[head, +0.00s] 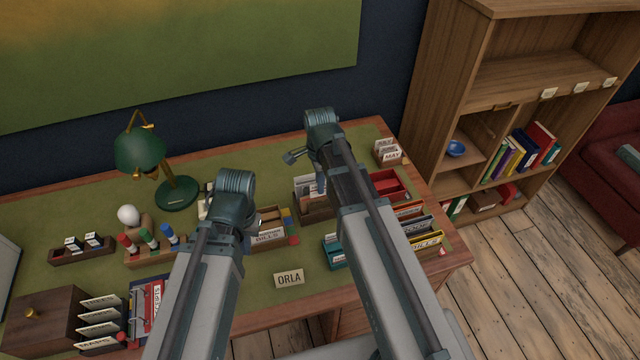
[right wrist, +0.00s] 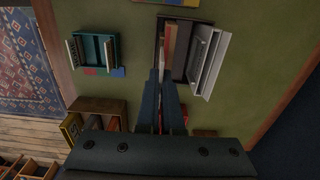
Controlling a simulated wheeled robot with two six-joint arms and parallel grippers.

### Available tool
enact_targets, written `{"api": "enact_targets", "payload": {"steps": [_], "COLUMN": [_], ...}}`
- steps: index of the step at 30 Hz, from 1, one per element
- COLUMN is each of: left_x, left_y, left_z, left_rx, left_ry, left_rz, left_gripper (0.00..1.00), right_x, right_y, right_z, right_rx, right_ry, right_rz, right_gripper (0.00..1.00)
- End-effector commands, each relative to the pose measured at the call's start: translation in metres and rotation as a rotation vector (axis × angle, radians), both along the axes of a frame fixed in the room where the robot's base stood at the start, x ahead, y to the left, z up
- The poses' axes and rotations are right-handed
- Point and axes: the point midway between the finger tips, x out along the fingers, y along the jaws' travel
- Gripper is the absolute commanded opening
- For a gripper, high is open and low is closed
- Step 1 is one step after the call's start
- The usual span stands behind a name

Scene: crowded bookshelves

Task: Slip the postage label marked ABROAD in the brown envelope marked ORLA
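A small tan card or envelope face marked ORLA (head: 289,279) sits near the desk's front edge, between my arms. I cannot read ABROAD on any label. A dark box of cards (head: 311,192) stands in the middle of the desk; it also shows in the right wrist view (right wrist: 172,48), with white cards along its right side. My right gripper (right wrist: 161,76) points at this box, its two fingers close together with a thin, seemingly empty gap between them.
A green lamp (head: 140,152), coloured stampers (head: 147,240) and a MAPS file rack (head: 100,322) fill the left side. A teal card box (head: 335,252), a red tray (head: 388,184) and a sorter (head: 420,228) stand right. Bare desktop surrounds the ORLA piece.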

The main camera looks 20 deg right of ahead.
Motion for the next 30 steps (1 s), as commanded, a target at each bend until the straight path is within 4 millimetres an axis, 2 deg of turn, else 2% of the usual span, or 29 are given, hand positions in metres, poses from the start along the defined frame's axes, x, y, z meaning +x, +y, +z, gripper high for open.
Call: {"api": "enact_targets", "payload": {"steps": [17,30], "left_x": [0.0,0.0], "left_y": [0.0,0.0], "left_z": [-0.001,-0.015], "left_rx": [0.0,0.0], "left_ry": [0.0,0.0], "left_rz": [0.0,0.0], "left_gripper": [0.0,0.0], "right_x": [0.0,0.0], "right_y": [0.0,0.0], "right_z": [-0.001,-0.015], "right_rx": [0.0,0.0], "right_ry": [0.0,0.0], "right_rz": [0.0,0.0], "right_gripper": [0.0,0.0]}}
